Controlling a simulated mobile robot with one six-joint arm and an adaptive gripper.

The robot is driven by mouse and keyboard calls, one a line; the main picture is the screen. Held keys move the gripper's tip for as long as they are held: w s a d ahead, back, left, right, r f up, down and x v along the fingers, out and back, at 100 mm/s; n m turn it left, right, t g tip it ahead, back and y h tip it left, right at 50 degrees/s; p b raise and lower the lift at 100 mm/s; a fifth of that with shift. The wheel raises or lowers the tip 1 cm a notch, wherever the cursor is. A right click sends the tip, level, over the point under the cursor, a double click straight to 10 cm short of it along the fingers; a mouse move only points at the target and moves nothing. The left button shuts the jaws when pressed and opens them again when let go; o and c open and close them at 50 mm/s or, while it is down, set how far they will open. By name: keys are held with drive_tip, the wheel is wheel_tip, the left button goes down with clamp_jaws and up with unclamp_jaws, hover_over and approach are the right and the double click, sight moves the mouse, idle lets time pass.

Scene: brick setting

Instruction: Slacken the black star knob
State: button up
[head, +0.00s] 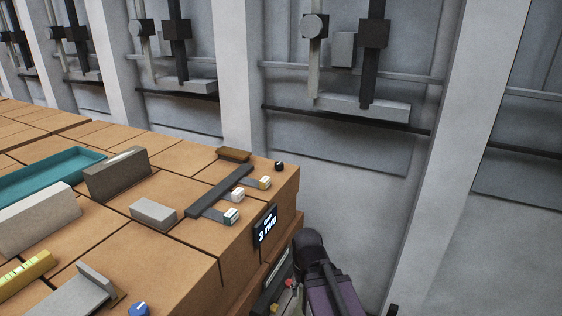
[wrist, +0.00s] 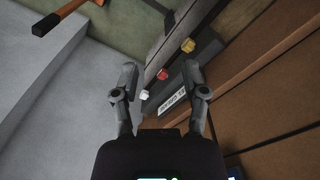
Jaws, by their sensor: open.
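A small black knob (head: 279,166) stands on the far right corner of the brick-patterned worktop in the head view. It is too small there to tell whether it is star-shaped. No black star knob can be made out in the wrist view. My gripper (wrist: 161,78) is open, with nothing between its fingers. It points toward a panel with a white knob (wrist: 144,94), a red knob (wrist: 163,74) and a yellow knob (wrist: 188,45). In the head view my arm is low at the worktop's right side, below the black knob.
The worktop holds a blue knob (head: 138,309), a dark bar with white blocks (head: 219,193), grey blocks (head: 153,213) and a teal tray (head: 48,176). A dark display (head: 265,226) is on its side. An orange-handled tool (wrist: 62,15) lies at the wrist view's top left.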

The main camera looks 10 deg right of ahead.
drive_tip(key=o, duration=0.4)
drive_tip(key=shift+w+r, duration=0.1)
drive_tip(key=shift+w, duration=0.1)
wheel_tip(320, 180, up, 31)
drive_tip(key=m+p, duration=2.2)
drive_tip(key=p, duration=0.9)
hover_over(279, 163)
drive_tip(key=shift+f, duration=0.2)
wheel_tip(279, 163, down, 13)
drive_tip(key=b, duration=1.3)
drive_tip(key=shift+f, duration=0.2)
drive_tip(key=shift+b, duration=0.3)
